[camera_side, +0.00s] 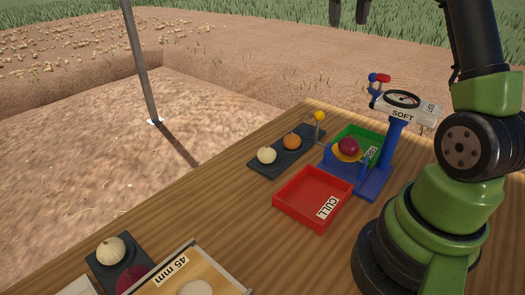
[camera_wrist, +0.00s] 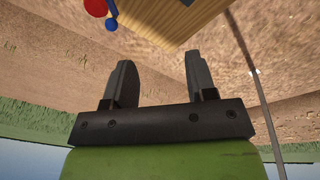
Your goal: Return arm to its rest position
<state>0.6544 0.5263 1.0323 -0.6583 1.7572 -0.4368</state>
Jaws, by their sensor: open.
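My gripper (camera_wrist: 163,85) is open and empty in the wrist view, with its two dark fingers apart. In the side view my gripper (camera_side: 350,8) shows only in part at the top edge, high above the table. My green and black arm stands at the right. A purple onion (camera_side: 348,146) sits on a yellow piece of the blue stand (camera_side: 374,180), which carries a dial marked SOFT (camera_side: 402,100). My gripper is well clear of all of these.
A red CULL tray (camera_side: 283,204) is empty. A dark board (camera_side: 262,166) holds a white onion (camera_side: 267,155) and an orange one (camera_side: 292,142). A 45 mm wooden board (camera_side: 222,276) and another pale onion (camera_side: 111,250) lie in front. A pole (camera_side: 140,65) stands beyond the table.

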